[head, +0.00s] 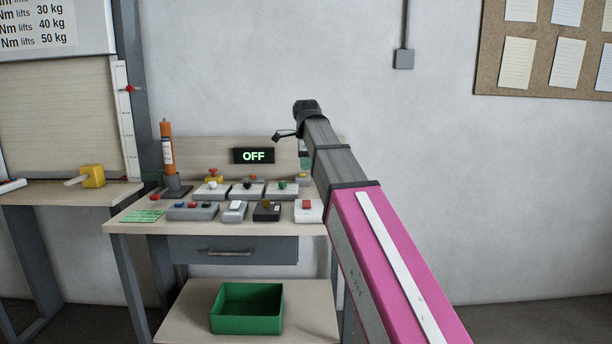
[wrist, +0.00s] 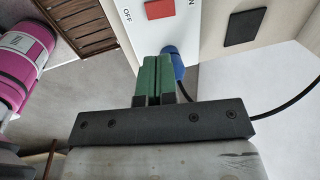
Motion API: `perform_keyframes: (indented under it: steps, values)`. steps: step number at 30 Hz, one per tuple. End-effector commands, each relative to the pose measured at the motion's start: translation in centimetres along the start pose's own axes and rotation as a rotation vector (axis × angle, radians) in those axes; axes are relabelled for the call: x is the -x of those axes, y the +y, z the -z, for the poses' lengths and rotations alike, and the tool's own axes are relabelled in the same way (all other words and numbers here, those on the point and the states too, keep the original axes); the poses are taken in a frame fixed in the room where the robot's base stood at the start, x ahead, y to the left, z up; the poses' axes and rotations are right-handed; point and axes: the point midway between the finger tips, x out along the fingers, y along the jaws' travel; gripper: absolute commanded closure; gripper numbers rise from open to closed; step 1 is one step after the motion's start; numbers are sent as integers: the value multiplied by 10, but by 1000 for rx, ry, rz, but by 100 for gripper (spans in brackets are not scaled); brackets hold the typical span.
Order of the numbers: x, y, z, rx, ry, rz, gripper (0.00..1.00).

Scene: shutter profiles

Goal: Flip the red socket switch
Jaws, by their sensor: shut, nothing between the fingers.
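The red socket switch (wrist: 159,8) is a red rocker on a white box, cut off by the top edge of the wrist view. "OFF" is printed to its left and part of "ON" to its right. In the head view the red switch (head: 307,204) sits on the white box at the right end of the bench's front row. My gripper (wrist: 158,58) is shut and empty; its green fingertips appear just below the switch in the wrist view, beside a blue plug (wrist: 175,62). I cannot tell whether they touch the box. My arm largely hides the gripper in the head view.
A dark display (head: 253,156) behind the devices reads "OFF". Several other switch boxes stand left of the white box, including a black one (head: 267,212). An orange cylinder (head: 167,147) stands at the left. A green bin (head: 247,308) is on the lower shelf. A black cable (wrist: 290,99) leads right.

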Motion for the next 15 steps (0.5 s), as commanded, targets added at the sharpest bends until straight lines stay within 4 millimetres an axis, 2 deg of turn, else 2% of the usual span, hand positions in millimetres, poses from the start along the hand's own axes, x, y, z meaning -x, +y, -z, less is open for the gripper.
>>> perform_keyframes:
  steps: [5, 15]
  values:
    - [9, 0, 0, 0, 0, 1, 100]
    - [10, -1, 0, 0, 0, 0, 100]
